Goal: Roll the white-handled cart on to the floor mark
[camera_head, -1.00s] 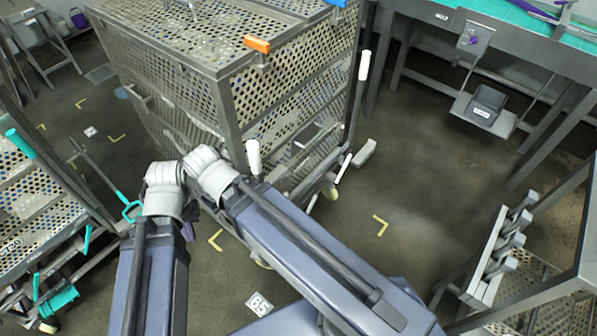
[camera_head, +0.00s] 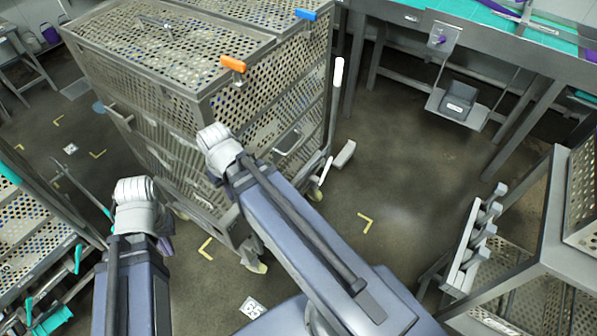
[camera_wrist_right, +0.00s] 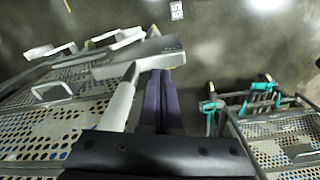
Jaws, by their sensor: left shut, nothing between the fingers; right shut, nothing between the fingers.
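The white-handled cart (camera_head: 215,95) is a tall grey cage of perforated panels in the middle of the head view. One white handle (camera_head: 337,75) stands upright at its right edge; my right forearm covers its near side. A yellow corner floor mark (camera_head: 205,248) lies by its near wheel; another (camera_head: 366,222) lies on clear floor to the right. My left gripper (camera_head: 166,245) shows only in part, left of the cart, shut and empty. My right gripper (camera_wrist_right: 160,100) is shut and empty in the right wrist view, beside a pale bar (camera_wrist_right: 120,100); contact is unclear.
A teal-handled cart (camera_head: 35,220) stands close on the left. A work table (camera_head: 440,25) runs along the back right. A grey rack (camera_head: 475,240) stands at the right. Floor between the cart and the rack is clear. A number plate (camera_head: 252,307) lies in front.

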